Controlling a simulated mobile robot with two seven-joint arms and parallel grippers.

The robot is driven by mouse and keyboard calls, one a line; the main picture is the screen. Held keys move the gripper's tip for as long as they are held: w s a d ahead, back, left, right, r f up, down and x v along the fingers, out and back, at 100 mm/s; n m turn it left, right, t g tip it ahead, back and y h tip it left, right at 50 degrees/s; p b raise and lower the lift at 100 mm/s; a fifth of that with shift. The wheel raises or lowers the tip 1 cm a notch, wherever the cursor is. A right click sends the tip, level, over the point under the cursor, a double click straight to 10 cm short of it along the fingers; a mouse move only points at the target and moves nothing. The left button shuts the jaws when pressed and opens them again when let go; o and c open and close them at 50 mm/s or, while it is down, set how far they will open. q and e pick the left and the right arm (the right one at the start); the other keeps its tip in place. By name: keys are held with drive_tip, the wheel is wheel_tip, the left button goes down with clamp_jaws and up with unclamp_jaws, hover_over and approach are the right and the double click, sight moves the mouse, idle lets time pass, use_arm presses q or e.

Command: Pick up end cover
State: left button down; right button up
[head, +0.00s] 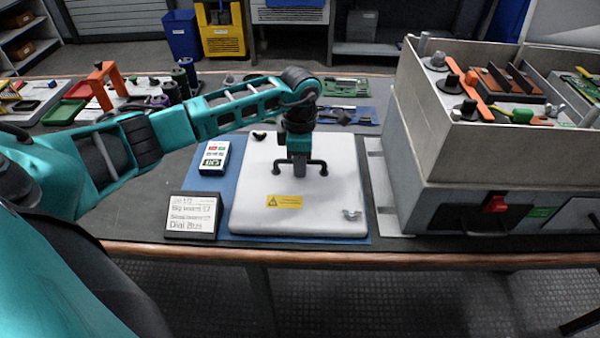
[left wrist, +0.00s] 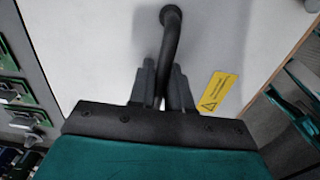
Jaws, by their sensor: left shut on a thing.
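The end cover (head: 300,205) is a pale, flat, square panel with a yellow warning label and a black bar handle. It lies on a blue mat (head: 224,228) on the bench in the head view. It also fills much of the left wrist view (left wrist: 90,40). My left gripper (head: 300,172) is above the cover's middle, pointing down, with its fingers shut on the black handle (left wrist: 172,45). In the left wrist view the handle passes between the two grey fingers (left wrist: 163,92). The cover appears to rest flat on the mat. My right gripper is not in view.
A large grey metal box (head: 480,130) with an open top stands close to the right of the cover. A small white device (head: 214,157) and a text card (head: 191,215) lie to the left. A wing nut (head: 351,214) sits on the cover's front right corner. Parts and trays fill the back.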

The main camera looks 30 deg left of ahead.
use_arm(q)
drive_tip(key=shift+r, duration=0.15)
idle(0.3)
wheel_tip(320, 180, up, 20)
drive_tip(key=p, duration=0.1)
drive_tip(key=shift+p, duration=0.4)
idle(0.4)
